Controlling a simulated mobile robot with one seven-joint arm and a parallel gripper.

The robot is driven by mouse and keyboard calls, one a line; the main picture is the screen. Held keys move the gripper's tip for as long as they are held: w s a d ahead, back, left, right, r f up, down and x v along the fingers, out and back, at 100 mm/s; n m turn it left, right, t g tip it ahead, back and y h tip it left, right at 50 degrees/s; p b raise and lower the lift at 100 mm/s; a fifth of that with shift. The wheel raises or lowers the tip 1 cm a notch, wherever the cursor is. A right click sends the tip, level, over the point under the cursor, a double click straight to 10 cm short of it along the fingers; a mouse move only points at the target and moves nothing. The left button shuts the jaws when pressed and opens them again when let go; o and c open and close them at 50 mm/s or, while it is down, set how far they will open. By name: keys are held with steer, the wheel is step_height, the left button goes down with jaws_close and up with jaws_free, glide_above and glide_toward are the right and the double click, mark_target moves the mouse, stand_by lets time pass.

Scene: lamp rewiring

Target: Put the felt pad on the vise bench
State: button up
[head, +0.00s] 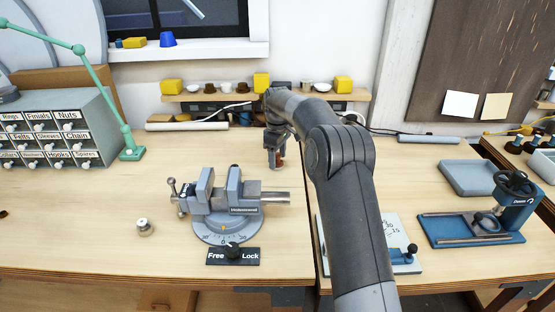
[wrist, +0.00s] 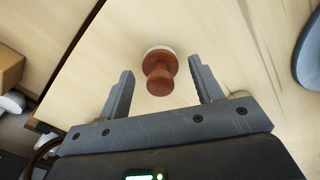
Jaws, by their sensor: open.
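A turned reddish-brown knob with a pale disc under it, which looks like the felt pad (wrist: 159,76), shows in the wrist view between my gripper's fingers. My gripper (wrist: 161,72) is open, with one finger on each side and visible gaps. In the head view my gripper (head: 275,160) points down over the back right of the vise bench (head: 90,220), and a bit of brown shows at its fingers. I cannot tell whether the pad rests on the bench top. The grey vise (head: 225,198) stands on the bench in front of my gripper.
A labelled drawer cabinet (head: 60,130) and a green lamp arm (head: 105,90) stand at left. A small metal knob (head: 145,228) and a Free/Lock plate (head: 232,257) are near the front. A blue press (head: 480,220) and grey tray (head: 468,177) are at right. The bench's left middle is clear.

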mark_target(278, 155)
step_height(278, 155, up, 10)
steer(key=shift+f, duration=0.1)
steer(key=s+d+r+m+t, duration=0.1)
steer(key=s+d+r+m, duration=0.25)
steer(key=s+r, duration=0.55)
steer(key=s+d+r+m+t, duration=0.2)
steer(key=s+d+r, duration=0.3)
steer(key=s, duration=0.8)
steer(key=s+d+f+m+t, duration=0.1)
steer(key=s+d+f+m, duration=0.1)
steer(key=s, duration=0.6)
steer(key=s+d+f+m, duration=0.2)
steer(key=s+f, duration=0.2)
steer(key=s, duration=0.5)
steer(key=s+d+f+m+t, duration=0.1)
steer(key=s+d+f+m, duration=0.1)
steer(key=s, duration=0.7)
steer(key=shift+f+m+t, duration=0.3)
steer(key=shift+f+m, duration=0.25)
steer(key=shift+f, duration=0.2)
